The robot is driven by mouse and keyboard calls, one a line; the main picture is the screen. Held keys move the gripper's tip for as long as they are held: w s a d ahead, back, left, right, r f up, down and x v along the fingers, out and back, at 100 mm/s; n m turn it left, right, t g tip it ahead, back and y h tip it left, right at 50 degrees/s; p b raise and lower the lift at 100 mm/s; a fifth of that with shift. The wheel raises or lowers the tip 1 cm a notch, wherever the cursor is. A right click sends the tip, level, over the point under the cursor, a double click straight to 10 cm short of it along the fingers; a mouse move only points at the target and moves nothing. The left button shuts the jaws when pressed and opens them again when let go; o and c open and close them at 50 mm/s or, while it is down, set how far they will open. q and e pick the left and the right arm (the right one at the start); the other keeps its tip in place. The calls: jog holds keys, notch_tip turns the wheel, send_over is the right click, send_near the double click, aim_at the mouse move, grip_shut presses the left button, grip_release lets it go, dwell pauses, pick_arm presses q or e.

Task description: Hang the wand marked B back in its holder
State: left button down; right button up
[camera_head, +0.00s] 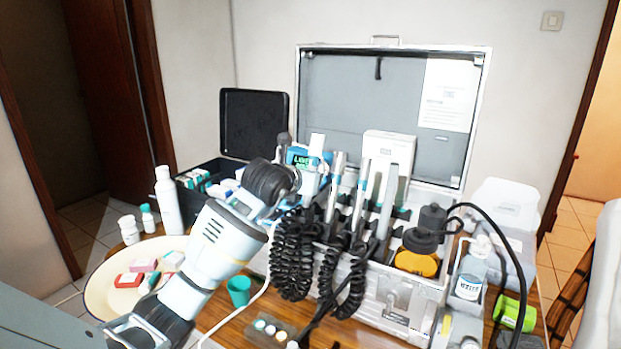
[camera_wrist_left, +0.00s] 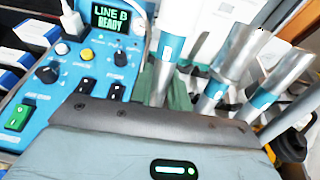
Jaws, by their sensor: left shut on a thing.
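No letter on any wand is legible. Black coiled cords (camera_head: 293,257) hang in front of them. My left gripper (camera_head: 312,172) is at the left end of the row, beside the blue control unit (camera_wrist_left: 75,95). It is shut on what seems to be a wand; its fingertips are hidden. My right gripper is not in view.
An amber-filled jar (camera_head: 416,263) and a clear bottle (camera_head: 470,270) stand right of the wands. A round tray (camera_head: 97,290) and a green cup (camera_head: 239,290) are at the front left. Little free room surrounds the gripper.

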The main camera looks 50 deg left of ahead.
pick_arm(q)
jog(key=shift+s+f+b, duration=0.2)
jog(key=shift+f+b, duration=0.2)
jog(key=shift+f, duration=0.2)
jog(key=shift+s+d+f+b, duration=0.1)
jog(key=shift+s+f+b, duration=0.1)
jog(key=shift+f+b, duration=0.3)
jog(key=shift+f, duration=0.1)
jog(key=c, duration=1.3)
grip_release()
jog(key=shift+o, duration=0.2)
